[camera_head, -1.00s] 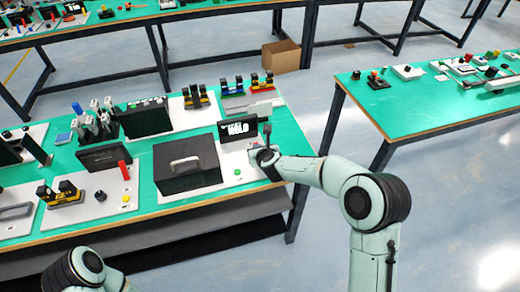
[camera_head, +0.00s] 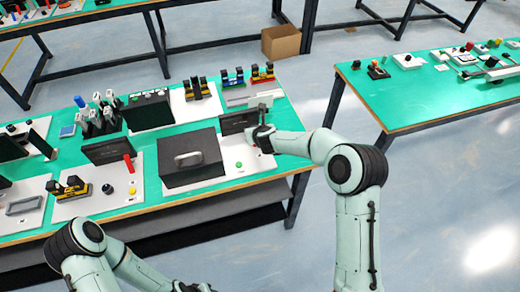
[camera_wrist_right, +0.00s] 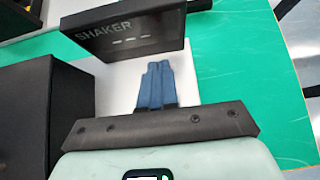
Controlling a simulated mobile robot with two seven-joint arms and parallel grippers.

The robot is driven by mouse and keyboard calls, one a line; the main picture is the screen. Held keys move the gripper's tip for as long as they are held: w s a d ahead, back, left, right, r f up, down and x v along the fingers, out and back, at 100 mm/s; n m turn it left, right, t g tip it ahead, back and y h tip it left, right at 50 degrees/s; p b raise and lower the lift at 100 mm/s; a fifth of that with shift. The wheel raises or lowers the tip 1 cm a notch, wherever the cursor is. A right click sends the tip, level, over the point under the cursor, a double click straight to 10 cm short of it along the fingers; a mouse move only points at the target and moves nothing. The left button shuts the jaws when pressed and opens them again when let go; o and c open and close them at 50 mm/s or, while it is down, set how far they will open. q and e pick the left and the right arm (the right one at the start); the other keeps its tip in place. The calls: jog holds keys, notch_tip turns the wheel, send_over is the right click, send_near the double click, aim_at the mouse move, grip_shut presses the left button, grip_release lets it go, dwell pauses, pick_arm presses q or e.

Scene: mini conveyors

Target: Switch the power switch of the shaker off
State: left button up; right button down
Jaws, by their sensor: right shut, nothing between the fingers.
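The shaker is a black box with a grey handle (camera_head: 188,158) on a white base plate (camera_head: 212,171). Its dark display panel (camera_head: 236,122) stands upright behind it. In the right wrist view the panel (camera_wrist_right: 125,35) reads "SHAKER" with three dashes. My right gripper (camera_head: 256,138) is at the right part of the base plate, just in front of the panel. Its blue fingers (camera_wrist_right: 156,78) are shut together and empty over the white plate. The power switch cannot be made out; the fingers may hide it. My left arm shows at the lower left, its gripper out of view.
A green button (camera_head: 239,164) sits on the plate's front right. Another station with a red lever (camera_head: 129,162) and yellow button (camera_head: 132,190) is to the left. Other devices stand behind. The green table's right edge is close to my right arm.

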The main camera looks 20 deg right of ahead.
jog(key=shift+s+r, duration=0.15)
jog(key=shift+r, duration=0.2)
jog(key=shift+r+p, duration=0.4)
jog(key=shift+r, duration=0.2)
jog(key=shift+d, duration=0.1)
